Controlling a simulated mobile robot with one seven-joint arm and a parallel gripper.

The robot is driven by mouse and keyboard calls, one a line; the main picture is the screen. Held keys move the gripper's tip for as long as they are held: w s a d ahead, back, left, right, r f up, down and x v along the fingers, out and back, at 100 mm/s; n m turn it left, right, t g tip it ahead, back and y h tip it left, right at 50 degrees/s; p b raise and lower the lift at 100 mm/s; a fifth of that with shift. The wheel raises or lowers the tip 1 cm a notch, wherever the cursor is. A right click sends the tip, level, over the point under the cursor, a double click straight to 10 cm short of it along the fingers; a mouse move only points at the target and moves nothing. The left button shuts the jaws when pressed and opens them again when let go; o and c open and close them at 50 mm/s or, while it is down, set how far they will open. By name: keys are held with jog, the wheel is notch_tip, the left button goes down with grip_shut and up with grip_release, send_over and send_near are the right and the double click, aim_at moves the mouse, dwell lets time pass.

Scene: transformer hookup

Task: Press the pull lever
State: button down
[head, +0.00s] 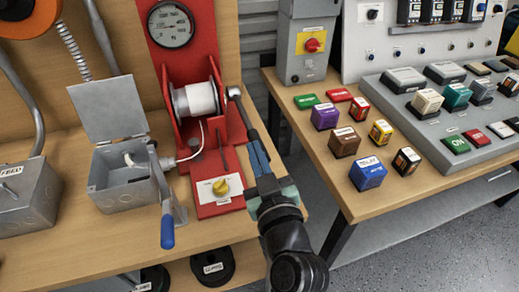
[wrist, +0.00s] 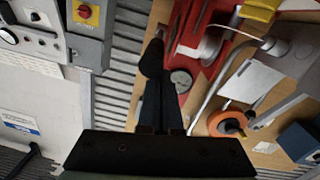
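The pull lever appears to be the dark rod with a grey round end (head: 234,92) at the right side of the red spool stand (head: 173,85). The rod slants down and toward me. My gripper (head: 256,150) lies along its lower end, with the fingers pointing up and away. In the wrist view my dark fingers (wrist: 165,95) overlap a black rounded shape in front of the red stand. I cannot tell whether the fingers hold the rod or only lie next to it.
A grey open box (head: 122,190) with a blue-handled lever (head: 167,232) stands left of the stand. On the right, a table (head: 345,205) holds several coloured blocks and a button panel (head: 450,110). A gap separates the two tables. A grey switch box (head: 312,45) stands behind.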

jog(key=b+v, duration=0.1)
jog(key=v, duration=0.8)
jog(key=shift+s+d+b, duration=0.2)
jog(key=shift+s+b, duration=0.1)
jog(key=shift+r, duration=0.15)
jog(key=s+a+r+m+t+h+p, duration=0.1)
jog(key=r+t+p, duration=0.4)
jog(key=r, duration=2.3)
jog(key=s+a+r+m+t+h+p, duration=0.1)
jog(key=r+p, duration=1.1)
jog(key=r, duration=1.7)
jog(key=s+m+t+h, duration=0.1)
jog(key=m+t+h, duration=0.1)
jog(key=m+t, duration=0.1)
jog(key=shift+s+t+h, duration=0.15)
jog(key=shift+t+h, duration=0.15)
jog(key=shift+t, duration=0.4)
